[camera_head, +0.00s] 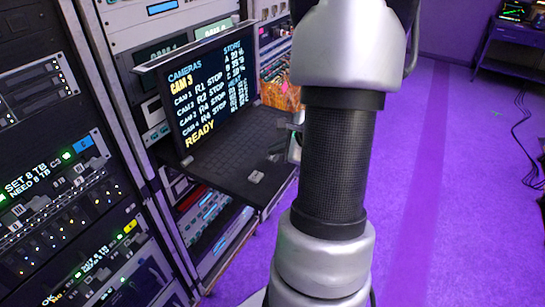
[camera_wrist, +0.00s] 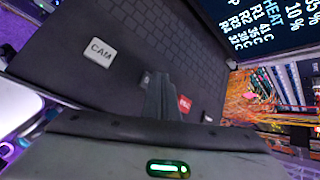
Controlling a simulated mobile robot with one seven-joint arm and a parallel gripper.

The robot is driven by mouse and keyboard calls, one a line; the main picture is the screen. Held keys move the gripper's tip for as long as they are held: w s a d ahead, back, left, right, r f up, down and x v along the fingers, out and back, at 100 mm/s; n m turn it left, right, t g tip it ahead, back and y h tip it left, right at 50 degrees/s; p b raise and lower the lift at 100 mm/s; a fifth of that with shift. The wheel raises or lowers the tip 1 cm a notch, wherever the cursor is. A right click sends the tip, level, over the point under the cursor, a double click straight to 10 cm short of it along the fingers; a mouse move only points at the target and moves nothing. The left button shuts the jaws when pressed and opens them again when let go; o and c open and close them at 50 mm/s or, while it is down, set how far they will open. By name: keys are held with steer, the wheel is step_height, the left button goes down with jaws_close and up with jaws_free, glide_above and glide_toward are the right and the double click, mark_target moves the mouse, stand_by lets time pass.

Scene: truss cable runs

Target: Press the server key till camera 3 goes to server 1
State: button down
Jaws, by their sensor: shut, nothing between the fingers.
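The console screen (camera_head: 205,85) in the head view shows "CAMERAS", "CAM 3" in yellow, rows for several cameras, and "READY". The row for camera 3 appears to read "R4 STOP". Below is the dark keyboard tray (camera_head: 215,155). A pale CAM key (camera_head: 256,177) sits on it; it also shows in the wrist view (camera_wrist: 100,51). My gripper (camera_wrist: 163,85) is shut and empty, fingers over the tray beside a red key (camera_wrist: 184,103), whose label is partly hidden. I cannot tell whether the fingertips touch anything. No key is readable as the server key.
Rack units (camera_head: 60,170) with lights and small displays stand at the left. Orange cables (camera_wrist: 245,100) are bundled in the rack beyond the tray. The purple floor (camera_head: 425,200) at the right is open, with a dark table (camera_head: 510,35) at the far right.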

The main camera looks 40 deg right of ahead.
mark_target(275, 158)
steer(key=shift+f+b, duration=0.45)
steer(key=shift+b, duration=0.1)
stand_by(0.4)
steer(key=shift+r+p, duration=0.5)
steer(key=shift+r, duration=0.35)
steer(key=shift+r+p, duration=1.8)
steer(key=shift+r, duration=0.7)
